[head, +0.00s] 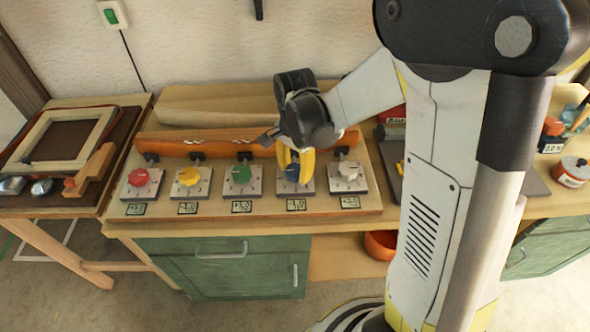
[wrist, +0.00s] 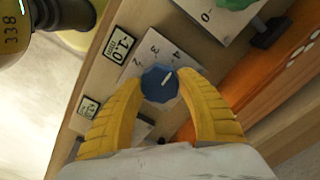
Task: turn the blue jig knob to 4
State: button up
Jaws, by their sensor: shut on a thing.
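The blue jig knob (wrist: 160,84) sits on a pale dial plate (wrist: 150,52) between the two yellow fingers of my gripper (wrist: 162,92) in the wrist view. The fingers are closed on its sides. A white pointer line shows on the knob's face. Printed numbers 2, 3 and 4 show on the plate beside it; I cannot tell exactly which number the line meets. In the head view my gripper (head: 294,166) reaches down over the blue knob (head: 291,174), fourth from the left in the row, and partly hides it.
Red (head: 138,177), yellow (head: 189,176), green (head: 241,174) and white (head: 348,170) knobs stand in the same row on the board. An orange lath (head: 215,145) runs behind them. Small display tags line the front. A wooden frame (head: 62,140) lies on the left table.

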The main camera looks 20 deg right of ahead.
aim_at(295, 170)
dwell(0.3)
jog(key=o, duration=1.2)
notch_tip(295, 170, up, 12)
